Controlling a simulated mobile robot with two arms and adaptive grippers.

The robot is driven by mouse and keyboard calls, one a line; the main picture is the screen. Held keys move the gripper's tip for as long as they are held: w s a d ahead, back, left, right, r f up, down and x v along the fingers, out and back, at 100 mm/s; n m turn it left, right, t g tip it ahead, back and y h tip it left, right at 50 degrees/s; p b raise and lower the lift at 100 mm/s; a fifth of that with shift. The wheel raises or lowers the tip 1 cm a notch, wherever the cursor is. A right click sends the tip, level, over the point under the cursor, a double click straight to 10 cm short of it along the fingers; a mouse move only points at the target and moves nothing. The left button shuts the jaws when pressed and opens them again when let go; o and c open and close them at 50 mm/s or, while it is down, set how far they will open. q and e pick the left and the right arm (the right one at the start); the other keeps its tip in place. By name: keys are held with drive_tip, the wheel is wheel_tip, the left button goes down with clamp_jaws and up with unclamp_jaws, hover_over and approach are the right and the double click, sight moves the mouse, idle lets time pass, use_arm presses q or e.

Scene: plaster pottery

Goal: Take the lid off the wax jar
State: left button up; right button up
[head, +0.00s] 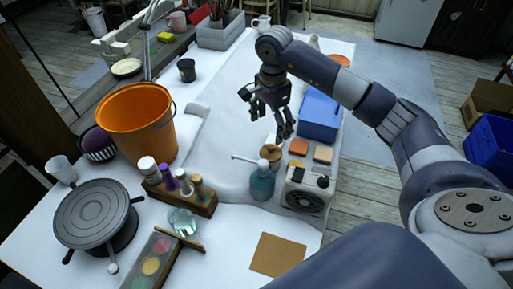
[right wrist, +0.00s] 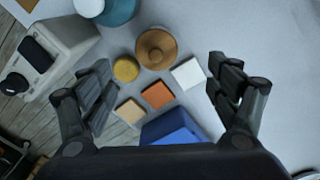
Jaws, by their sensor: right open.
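The wax jar (head: 270,154) stands on the white table behind a teal pump bottle, partly hidden by it. Its round brown wooden lid (right wrist: 156,48) with a central knob shows from above in the right wrist view and sits on the jar. My right gripper (head: 267,115) is open and empty, above and slightly behind the jar, not touching it. In the right wrist view, its spread fingers (right wrist: 160,80) are on either side of the picture, with the lid between and beyond them. My left gripper is not in view.
The teal pump bottle (head: 262,183) and a cream appliance (head: 308,190) stand close in front of the jar. Orange (right wrist: 158,95), beige (right wrist: 130,111) and white (right wrist: 187,73) blocks, a yellow disc (right wrist: 126,68) and a blue box (head: 319,115) are nearby. Table left of the jar is clear.

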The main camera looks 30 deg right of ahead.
sight(271, 147)
drive_tip(key=f, duration=0.4)
drive_tip(key=shift+s+d+p, duration=0.25)
drive_tip(key=shift+s+p, duration=0.1)
drive_tip(key=shift+w+a+f, duration=0.1)
drive_tip(key=shift+f, duration=0.45)
wheel_tip(271, 147, down, 4)
drive_tip(key=shift+f+p, duration=0.2)
drive_tip(key=shift+p, duration=0.85)
drive_tip(key=shift+f, duration=0.25)
drive_tip(key=shift+c, duration=0.8)
drive_tip(key=c, duration=0.8)
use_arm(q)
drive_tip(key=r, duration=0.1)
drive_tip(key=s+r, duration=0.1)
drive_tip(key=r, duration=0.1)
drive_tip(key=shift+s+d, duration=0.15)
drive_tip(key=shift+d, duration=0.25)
use_arm(e)
drive_tip(key=shift+c, duration=0.2)
